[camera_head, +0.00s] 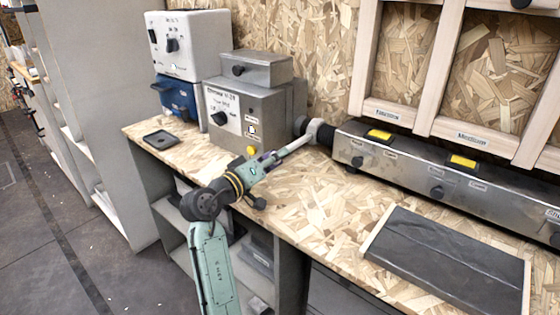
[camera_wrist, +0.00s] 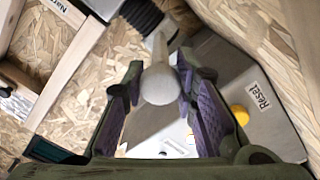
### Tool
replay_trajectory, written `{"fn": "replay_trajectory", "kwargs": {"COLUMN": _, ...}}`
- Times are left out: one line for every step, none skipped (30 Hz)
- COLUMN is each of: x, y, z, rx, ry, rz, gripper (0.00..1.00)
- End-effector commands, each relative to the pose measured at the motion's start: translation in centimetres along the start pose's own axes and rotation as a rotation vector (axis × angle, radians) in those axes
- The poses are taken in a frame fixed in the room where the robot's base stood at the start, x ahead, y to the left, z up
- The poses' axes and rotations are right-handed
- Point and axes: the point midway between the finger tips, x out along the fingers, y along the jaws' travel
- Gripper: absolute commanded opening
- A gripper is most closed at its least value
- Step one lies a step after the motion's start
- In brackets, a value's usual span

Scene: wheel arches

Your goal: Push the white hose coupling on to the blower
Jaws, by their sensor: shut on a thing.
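The white hose coupling (camera_head: 314,128) is a pale ring with a long pale handle (camera_head: 291,147) at the back of the bench. My gripper (camera_head: 265,161) is shut on the handle's near end. In the wrist view the handle's rounded tip (camera_wrist: 160,85) sits between my two purple-padded fingers (camera_wrist: 163,92), and the coupling (camera_wrist: 167,28) is beyond it. A black ribbed hose (camera_wrist: 140,12) meets the coupling on the long unit's side. The grey box with a yellow button (camera_head: 240,110), seemingly the blower, stands left of it, with a dark round outlet (camera_head: 301,124). I cannot tell whether coupling and outlet touch.
A long metal unit (camera_head: 410,165) with yellow-marked switches runs along the back right. A dark slab (camera_head: 445,258) lies at the front right. A small black tray (camera_head: 161,140) and a white box on a blue one (camera_head: 176,95) are left.

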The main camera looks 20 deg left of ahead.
Motion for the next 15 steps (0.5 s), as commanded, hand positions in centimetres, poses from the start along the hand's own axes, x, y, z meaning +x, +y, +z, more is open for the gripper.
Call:
{"fn": "replay_trajectory", "kwargs": {"x": 0.0, "y": -0.8, "z": -0.5, "rx": -0.001, "ry": 0.001, "rz": -0.001, "gripper": 0.0}}
{"fn": "replay_trajectory", "kwargs": {"x": 0.0, "y": -1.1, "z": -0.8, "rx": -0.001, "ry": 0.001, "rz": -0.001, "gripper": 0.0}}
{"fn": "replay_trajectory", "kwargs": {"x": 0.0, "y": -1.3, "z": -1.1, "rx": 0.0, "ry": 0.002, "rz": -0.001, "gripper": 0.0}}
{"fn": "replay_trajectory", "kwargs": {"x": 0.0, "y": -1.4, "z": -1.3, "rx": 0.0, "ry": 0.001, "rz": -0.001, "gripper": 0.0}}
{"fn": "replay_trajectory", "kwargs": {"x": 0.0, "y": -1.5, "z": -1.4, "rx": 0.0, "ry": 0.001, "rz": -0.001, "gripper": 0.0}}
{"fn": "replay_trajectory", "kwargs": {"x": 0.0, "y": -1.6, "z": -1.4, "rx": -0.001, "ry": 0.001, "rz": -0.002, "gripper": 0.0}}
{"fn": "replay_trajectory", "kwargs": {"x": 0.0, "y": -1.6, "z": -1.5, "rx": -0.001, "ry": 0.002, "rz": -0.002, "gripper": 0.0}}
{"fn": "replay_trajectory", "kwargs": {"x": -0.1, "y": -1.6, "z": -1.5, "rx": -0.001, "ry": 0.002, "rz": -0.002, "gripper": 0.0}}
{"fn": "replay_trajectory", "kwargs": {"x": -0.1, "y": -1.6, "z": -1.5, "rx": -0.001, "ry": 0.003, "rz": -0.003, "gripper": 0.0}}
{"fn": "replay_trajectory", "kwargs": {"x": -0.1, "y": -1.6, "z": -1.5, "rx": -0.001, "ry": 0.004, "rz": -0.003, "gripper": 0.0}}
{"fn": "replay_trajectory", "kwargs": {"x": -0.1, "y": -1.6, "z": -1.6, "rx": -0.001, "ry": 0.004, "rz": -0.003, "gripper": 0.0}}
{"fn": "replay_trajectory", "kwargs": {"x": -0.1, "y": -1.6, "z": -1.6, "rx": -0.001, "ry": 0.005, "rz": -0.004, "gripper": 0.0}}
{"fn": "replay_trajectory", "kwargs": {"x": -0.1, "y": -1.6, "z": -1.6, "rx": -0.001, "ry": 0.005, "rz": -0.004, "gripper": 0.27}}
{"fn": "replay_trajectory", "kwargs": {"x": -0.1, "y": -1.6, "z": -1.6, "rx": -0.001, "ry": 0.006, "rz": -0.004, "gripper": 0.29}}
{"fn": "replay_trajectory", "kwargs": {"x": -0.1, "y": -1.6, "z": -1.6, "rx": -0.001, "ry": 0.006, "rz": -0.004, "gripper": 0.31}}
